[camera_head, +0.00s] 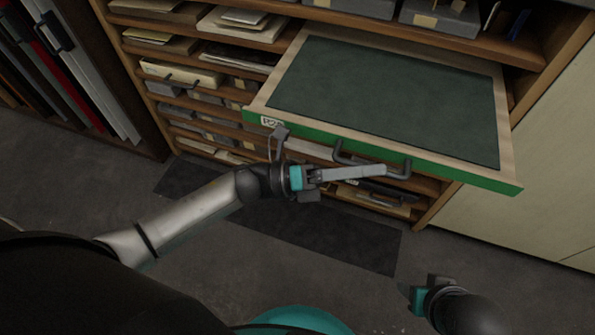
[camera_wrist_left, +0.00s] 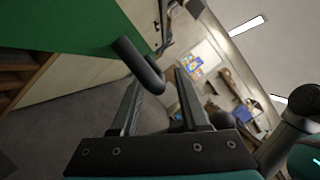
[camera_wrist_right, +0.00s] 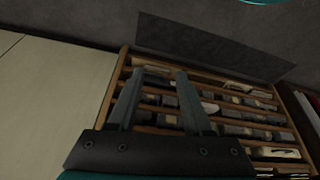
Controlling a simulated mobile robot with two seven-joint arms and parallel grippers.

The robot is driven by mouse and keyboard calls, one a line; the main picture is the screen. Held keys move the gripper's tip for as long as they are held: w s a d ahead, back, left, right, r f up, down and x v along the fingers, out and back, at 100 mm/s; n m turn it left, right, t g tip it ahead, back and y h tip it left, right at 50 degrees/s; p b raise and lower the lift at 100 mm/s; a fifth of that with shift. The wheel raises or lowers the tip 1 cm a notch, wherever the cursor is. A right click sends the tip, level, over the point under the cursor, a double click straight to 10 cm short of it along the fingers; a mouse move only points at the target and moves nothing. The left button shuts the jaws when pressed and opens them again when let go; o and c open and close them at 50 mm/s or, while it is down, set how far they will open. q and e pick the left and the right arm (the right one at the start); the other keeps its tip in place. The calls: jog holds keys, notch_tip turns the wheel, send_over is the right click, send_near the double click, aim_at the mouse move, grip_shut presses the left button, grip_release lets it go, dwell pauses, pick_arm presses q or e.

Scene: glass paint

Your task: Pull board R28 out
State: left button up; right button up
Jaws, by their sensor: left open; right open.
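The board R28 (camera_head: 390,95) is a wooden tray with a dark green surface and a green front edge, sticking well out of the shelf unit. Its label (camera_head: 271,122) reads R2 and a last character I cannot read clearly. A dark bar handle (camera_head: 399,174) is on its front edge. My left gripper (camera_head: 383,171) is open at the handle. In the left wrist view, the handle (camera_wrist_left: 138,64) reaches between the tips of my left gripper (camera_wrist_left: 157,80); contact is unclear. My right gripper (camera_head: 408,289) is open, low and away from the board; its fingers (camera_wrist_right: 160,75) are empty.
The shelf unit (camera_head: 207,48) holds several other boards with papers and grey boxes. A pale cabinet (camera_head: 530,205) stands to the right, and a rack of upright panels (camera_head: 70,75) to the left. A dark mat (camera_head: 310,238) lies on the floor in front.

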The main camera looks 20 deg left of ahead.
pick_arm(q)
jog(key=p+v, duration=0.1)
jog(key=v, duration=1.2)
jog(key=shift+a+f, duration=0.15)
jog(key=shift+a, duration=0.2)
pick_arm(e)
jog(key=shift+s+d+f+g, duration=0.1)
jog(key=shift+f+g, duration=0.05)
jog(key=shift+f, duration=0.6)
jog(key=shift+s+f+g, duration=0.1)
jog(key=shift+f+g, duration=0.05)
jog(key=shift+f, duration=0.6)
pick_arm(q)
jog(key=shift+s, duration=0.1)
